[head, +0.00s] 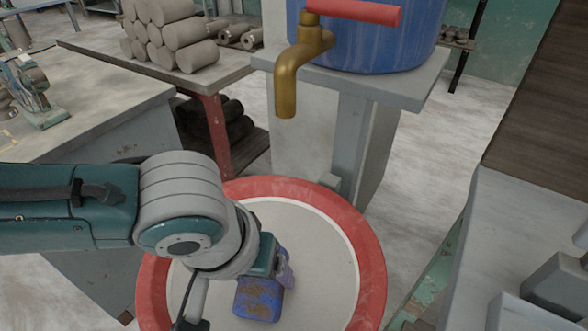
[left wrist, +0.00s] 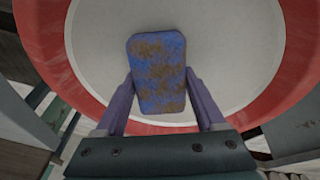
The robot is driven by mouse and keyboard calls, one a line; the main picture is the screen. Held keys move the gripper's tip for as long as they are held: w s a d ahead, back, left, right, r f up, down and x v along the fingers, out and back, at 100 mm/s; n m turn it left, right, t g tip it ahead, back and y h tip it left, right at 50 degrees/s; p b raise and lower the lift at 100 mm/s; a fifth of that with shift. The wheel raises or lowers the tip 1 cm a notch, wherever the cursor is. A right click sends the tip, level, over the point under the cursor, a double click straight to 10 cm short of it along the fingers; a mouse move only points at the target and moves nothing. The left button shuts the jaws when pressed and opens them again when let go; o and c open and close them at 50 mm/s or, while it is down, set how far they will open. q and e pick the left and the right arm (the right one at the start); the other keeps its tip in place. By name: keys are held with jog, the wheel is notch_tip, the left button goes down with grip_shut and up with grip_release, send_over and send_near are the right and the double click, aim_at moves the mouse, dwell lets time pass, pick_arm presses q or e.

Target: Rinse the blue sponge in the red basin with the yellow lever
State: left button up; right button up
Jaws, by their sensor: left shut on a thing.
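The blue sponge (head: 258,299), with brown dirt patches, is held by my left gripper (head: 277,268) over the pale inside of the red basin (head: 372,262). In the left wrist view the sponge (left wrist: 157,72) sits between the two purple fingers of the gripper (left wrist: 160,100). Whether it touches the basin floor I cannot tell. A brass tap (head: 286,85) with a red lever (head: 352,11) juts out above and behind the basin. No water shows at its spout. I see no yellow lever. My right gripper is not in view.
A blue barrel (head: 372,45) stands on a grey stand (head: 398,88) behind the basin. A workbench (head: 90,100) is at left, and clay rolls (head: 170,35) lie stacked on a table. A grey surface (head: 520,235) is at right.

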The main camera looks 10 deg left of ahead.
pick_arm(q)
jog(key=shift+d, duration=0.15)
dwell(0.4)
jog(key=shift+w+d, duration=0.15)
jog(key=shift+d, duration=0.15)
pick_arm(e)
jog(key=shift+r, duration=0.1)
pick_arm(q)
jog(key=shift+a+r, duration=0.1)
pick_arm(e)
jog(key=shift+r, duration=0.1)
pick_arm(q)
jog(key=shift+a+p, duration=0.35)
jog(key=shift+p, duration=0.15)
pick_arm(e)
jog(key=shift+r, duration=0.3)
pick_arm(q)
jog(key=shift+d, duration=0.15)
jog(key=shift+d, duration=0.3)
